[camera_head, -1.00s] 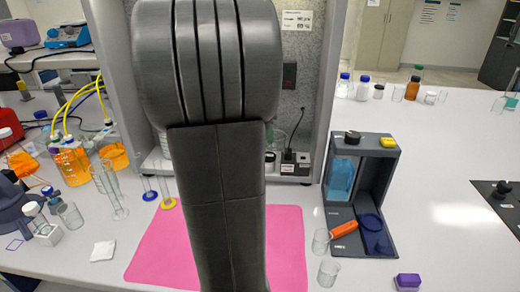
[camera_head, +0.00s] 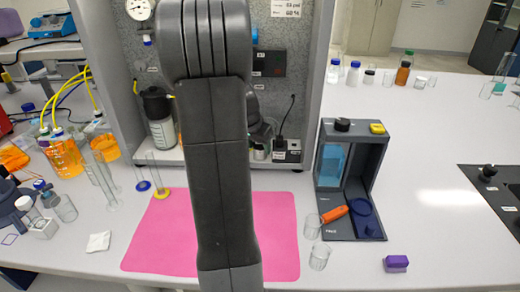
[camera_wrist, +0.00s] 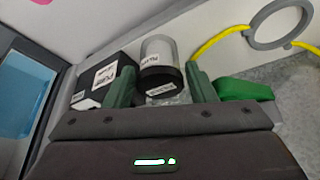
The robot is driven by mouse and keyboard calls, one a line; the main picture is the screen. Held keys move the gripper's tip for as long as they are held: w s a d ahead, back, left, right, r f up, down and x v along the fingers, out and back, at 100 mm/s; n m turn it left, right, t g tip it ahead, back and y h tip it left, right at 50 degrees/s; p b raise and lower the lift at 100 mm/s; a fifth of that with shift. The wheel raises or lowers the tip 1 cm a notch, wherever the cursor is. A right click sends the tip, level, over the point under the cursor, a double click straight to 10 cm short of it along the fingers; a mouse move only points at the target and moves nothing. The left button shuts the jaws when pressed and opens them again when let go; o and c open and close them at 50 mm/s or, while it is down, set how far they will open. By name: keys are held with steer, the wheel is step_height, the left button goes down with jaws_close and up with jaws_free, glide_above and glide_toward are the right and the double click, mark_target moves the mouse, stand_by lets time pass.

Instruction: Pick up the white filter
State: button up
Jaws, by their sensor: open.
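I cannot identify a white filter for certain. A thin, crumpled-looking white square (camera_head: 98,242) lies flat on the bench, left of the pink mat. In the wrist view my gripper (camera_wrist: 164,78) is open, its two green fingers apart. Beyond and between them is a small clear jar with a black band (camera_wrist: 160,75) and printed labels; I cannot tell whether they touch it. A black box with white labels (camera_wrist: 97,88) is beside the left finger. In the head view my gripper is hidden behind my arm.
A grey rig (camera_head: 376,150) with a blue panel and orange-handled tool stands right of the pink mat (camera_head: 160,240). Two glass beakers (camera_head: 319,257) and a purple block (camera_head: 396,264) are near it. A back cabinet (camera_head: 318,60) holds a dark bottle (camera_head: 160,118). The mat's left part is clear.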

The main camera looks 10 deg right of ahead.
mark_target(259, 145)
steer(key=shift+w+d+f, duration=0.15)
steer(key=shift+f, duration=0.35)
steer(key=c, duration=0.6)
steer(key=shift+c, duration=0.2)
steer(key=shift+r, duration=0.15)
step_height(259, 145, up, 18)
